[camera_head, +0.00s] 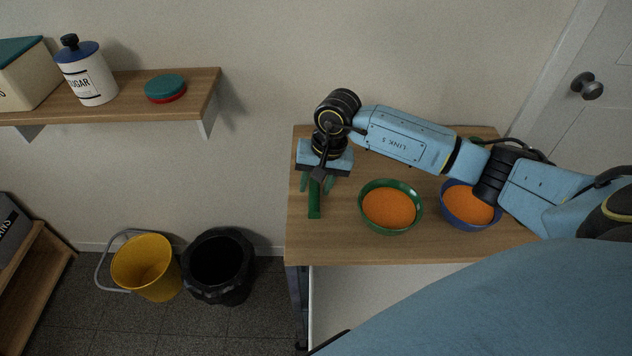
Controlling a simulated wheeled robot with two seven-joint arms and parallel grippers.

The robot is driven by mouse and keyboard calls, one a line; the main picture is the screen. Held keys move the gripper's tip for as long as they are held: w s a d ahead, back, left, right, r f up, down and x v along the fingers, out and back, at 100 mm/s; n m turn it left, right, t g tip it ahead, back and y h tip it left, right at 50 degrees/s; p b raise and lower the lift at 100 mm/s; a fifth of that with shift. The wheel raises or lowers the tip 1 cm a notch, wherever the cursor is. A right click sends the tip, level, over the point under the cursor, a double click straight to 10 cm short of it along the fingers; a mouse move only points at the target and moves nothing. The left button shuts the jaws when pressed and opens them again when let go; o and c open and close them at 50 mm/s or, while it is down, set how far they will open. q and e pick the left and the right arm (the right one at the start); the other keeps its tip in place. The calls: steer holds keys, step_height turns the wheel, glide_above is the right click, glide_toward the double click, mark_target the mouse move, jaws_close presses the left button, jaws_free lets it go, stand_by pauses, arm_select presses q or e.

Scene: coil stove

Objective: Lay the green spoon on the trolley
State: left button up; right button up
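The green spoon (314,203) shows as a straight green strip near the left edge of the trolley's wooden top (345,248). It appears to lie on the top, with its far end hidden under my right gripper. My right gripper (317,184) points down over the spoon. Its two fingers stand apart, one on each side of the green strip, with a gap visible. I cannot tell how close the fingertips are to the wood. My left gripper is out of view.
A green bowl (389,208) and a blue bowl (468,205), both with orange contents, stand right of the spoon. A yellow bucket (145,268) and a black bin (218,266) are on the floor left of the trolley. A wall shelf (128,97) hangs at upper left.

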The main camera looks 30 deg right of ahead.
steer(key=shift+o, duration=0.2)
steer(key=shift+r+p, duration=0.25)
steer(key=shift+p, duration=0.05)
steer(key=v, duration=1.1)
steer(key=shift+r, duration=0.45)
